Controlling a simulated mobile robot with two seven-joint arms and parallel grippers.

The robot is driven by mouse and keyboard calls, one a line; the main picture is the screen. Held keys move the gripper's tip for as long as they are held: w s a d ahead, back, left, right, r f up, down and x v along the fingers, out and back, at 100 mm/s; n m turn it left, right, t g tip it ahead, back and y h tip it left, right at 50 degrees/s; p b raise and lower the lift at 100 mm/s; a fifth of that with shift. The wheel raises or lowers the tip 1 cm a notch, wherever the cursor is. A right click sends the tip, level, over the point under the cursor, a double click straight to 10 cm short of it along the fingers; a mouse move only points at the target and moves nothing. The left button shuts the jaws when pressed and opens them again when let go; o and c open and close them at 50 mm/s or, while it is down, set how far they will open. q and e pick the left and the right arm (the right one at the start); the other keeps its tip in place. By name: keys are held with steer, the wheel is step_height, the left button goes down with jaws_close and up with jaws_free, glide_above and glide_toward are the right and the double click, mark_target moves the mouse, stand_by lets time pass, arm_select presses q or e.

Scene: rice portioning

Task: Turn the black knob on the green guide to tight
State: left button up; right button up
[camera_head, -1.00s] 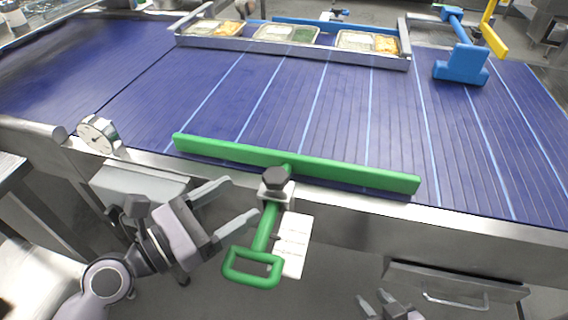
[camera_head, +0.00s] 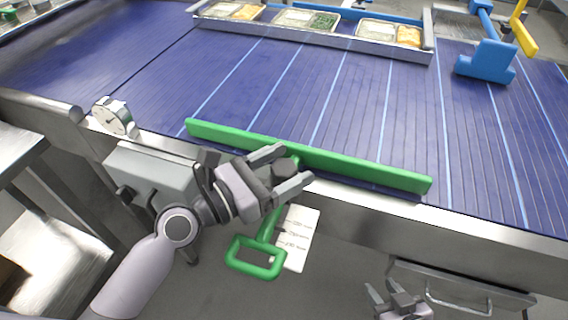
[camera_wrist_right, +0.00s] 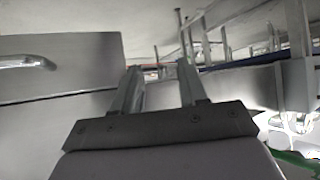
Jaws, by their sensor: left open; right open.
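The green guide (camera_head: 350,167) lies along the near side of the blue conveyor, and its green handle loop (camera_head: 256,271) hangs over the front edge. The black knob (camera_head: 285,168) sits on the guide's clamp, near the middle of the bar. My left gripper (camera_head: 281,168) is open, with its two fingertips on either side of the knob; whether they touch it I cannot tell. My right gripper (camera_head: 386,296) is low at the bottom of the head view, open and empty. Its two fingers also show in the right wrist view (camera_wrist_right: 163,88), with nothing between them.
A white card (camera_head: 298,238) with printed lines is beside the green handle. Food trays (camera_head: 308,20) stand across the far side of the conveyor (camera_head: 150,70). A blue guide (camera_head: 487,63) is at far right.

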arm_select(q)
steer(key=c, duration=1)
steer(key=shift+o, duration=0.2)
